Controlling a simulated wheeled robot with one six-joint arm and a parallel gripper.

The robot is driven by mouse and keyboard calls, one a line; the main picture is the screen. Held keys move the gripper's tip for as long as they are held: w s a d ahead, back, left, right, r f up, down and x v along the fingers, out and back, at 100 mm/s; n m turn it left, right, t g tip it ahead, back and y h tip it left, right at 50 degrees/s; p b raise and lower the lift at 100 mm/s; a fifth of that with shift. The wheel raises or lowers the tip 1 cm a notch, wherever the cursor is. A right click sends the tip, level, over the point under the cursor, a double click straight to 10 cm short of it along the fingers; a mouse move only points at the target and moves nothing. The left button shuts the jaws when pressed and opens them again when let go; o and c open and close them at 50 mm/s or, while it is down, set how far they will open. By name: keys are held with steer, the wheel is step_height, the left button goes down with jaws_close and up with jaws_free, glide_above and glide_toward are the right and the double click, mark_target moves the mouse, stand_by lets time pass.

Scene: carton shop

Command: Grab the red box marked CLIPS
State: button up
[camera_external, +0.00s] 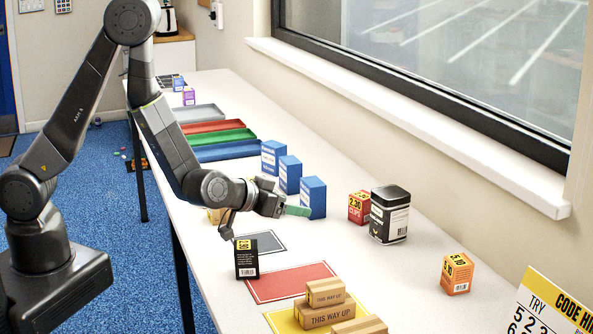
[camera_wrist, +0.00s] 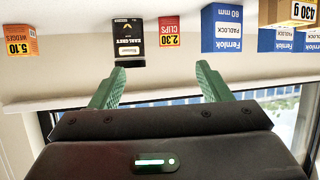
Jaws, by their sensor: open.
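The red box marked CLIPS (camera_external: 358,207) stands upright on the white table, with a yellow 2.30 label. In the wrist view, which looks upside down, the red CLIPS box (camera_wrist: 169,32) is at the top, between the black tin (camera_wrist: 128,40) and a blue box (camera_wrist: 222,28). My gripper (camera_external: 298,210) is open and empty, above the table and left of the red box. Its green fingers also show in the wrist view (camera_wrist: 158,78), and the red box lies beyond them.
Several blue padlock boxes (camera_external: 312,198) stand in a row left of the red box. An orange WEDGES box (camera_external: 457,273) is at the right. A black box (camera_external: 246,258), a red mat (camera_external: 290,283) and brown cartons (camera_external: 326,313) lie nearer. The window wall borders the table.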

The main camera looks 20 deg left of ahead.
steer(key=w+d+g+h, duration=0.1)
steer(key=w+d+g, duration=0.15)
steer(key=d, duration=0.55)
steer(key=g+y+b, duration=0.1)
steer(key=g+y, duration=0.4)
steer(key=y, duration=0.1)
glide_toward(360, 196)
steer(key=x, duration=0.5)
steer(key=a+p+x, duration=0.1)
steer(key=x, duration=0.2)
steer(key=shift+s+f, duration=0.15)
steer(key=shift+s, duration=0.05)
steer(key=w+f+p, duration=0.1)
steer(key=w+d+f+p, duration=0.1)
steer(key=f, duration=0.1)
steer(key=shift+d+f, duration=0.2)
steer(key=shift+d, duration=0.05)
steer(key=shift+w+d+f, duration=0.1)
steer(key=shift+f, duration=0.45)
